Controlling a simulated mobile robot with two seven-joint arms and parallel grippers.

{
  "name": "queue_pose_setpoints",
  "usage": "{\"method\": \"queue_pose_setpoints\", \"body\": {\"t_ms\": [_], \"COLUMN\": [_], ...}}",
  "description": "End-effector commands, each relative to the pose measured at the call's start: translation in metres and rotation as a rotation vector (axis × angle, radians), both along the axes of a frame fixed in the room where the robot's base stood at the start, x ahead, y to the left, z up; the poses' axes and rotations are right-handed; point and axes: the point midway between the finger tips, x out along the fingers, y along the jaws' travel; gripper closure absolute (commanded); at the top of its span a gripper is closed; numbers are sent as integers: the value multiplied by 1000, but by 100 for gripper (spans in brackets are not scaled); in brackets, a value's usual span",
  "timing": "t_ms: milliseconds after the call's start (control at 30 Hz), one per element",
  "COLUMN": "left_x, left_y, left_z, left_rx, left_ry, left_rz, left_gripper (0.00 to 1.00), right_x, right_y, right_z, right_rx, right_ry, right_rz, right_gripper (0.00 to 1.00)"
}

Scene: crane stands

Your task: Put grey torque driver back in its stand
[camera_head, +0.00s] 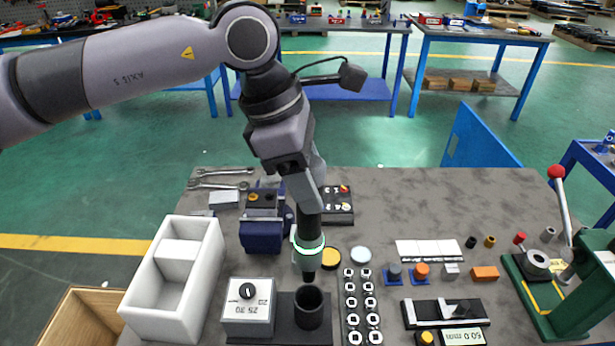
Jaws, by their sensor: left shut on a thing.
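I cannot tell the exact height of the gap between tip and cup. My right gripper is not in view.
A white two-part bin (140,307) is further left. A green press (565,295) stands at the right. The table's back right is bare.

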Motion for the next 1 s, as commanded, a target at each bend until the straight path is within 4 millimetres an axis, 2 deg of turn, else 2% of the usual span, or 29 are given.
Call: {"method": "queue_pose_setpoints", "body": {"t_ms": [167, 700, 1000], "left_x": [0, 0, 0], "left_y": [-2, -2, -1], "left_z": [-7, -51, -55], "left_rx": [-6, -6, -6], "left_ry": [5, 5, 4], "left_rz": [11, 11, 10], "left_gripper": [100, 100, 100], "right_x": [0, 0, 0], "right_y": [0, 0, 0], "right_z": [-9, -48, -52], "right_rx": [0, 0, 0], "right_ry": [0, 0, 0], "right_rz": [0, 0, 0], "right_gripper": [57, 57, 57]}}
